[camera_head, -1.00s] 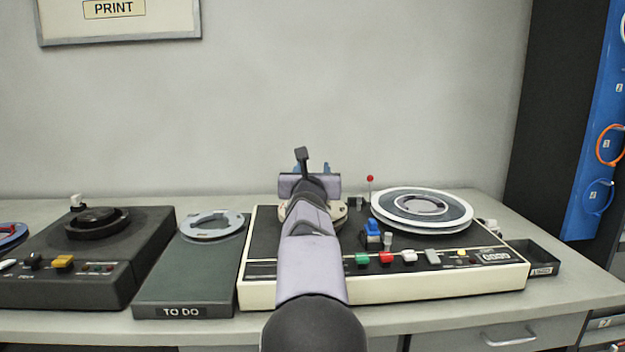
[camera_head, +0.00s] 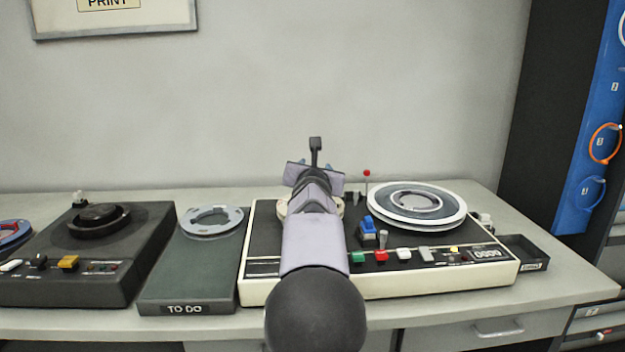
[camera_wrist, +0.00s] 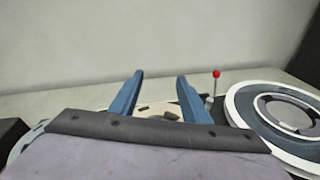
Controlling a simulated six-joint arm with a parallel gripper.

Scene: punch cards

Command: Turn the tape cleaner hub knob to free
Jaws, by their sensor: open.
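The tape cleaner (camera_head: 420,281) is a cream-sided machine with a dark top, in the middle of the bench. A reel (camera_head: 457,217) lies on its right side. On its left side is a cream hub disc (camera_head: 283,209), mostly hidden behind my arm in the head view. In the wrist view the hub disc (camera_wrist: 150,107) shows between and beyond my fingers, with a small grey-brown part (camera_wrist: 171,115), perhaps the knob, near the right finger. My gripper (camera_wrist: 158,78) is open and empty, its blue fingers apart. I cannot tell its height above the hub.
A red-tipped lever (camera_head: 367,174) stands between hub and reel. Colored buttons (camera_head: 380,256) and a blue block (camera_head: 368,226) are on the machine. Left are a TO DO box (camera_head: 188,290) with a grey ring and a dark machine (camera_head: 60,282). A dark tray (camera_head: 528,262) is at right.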

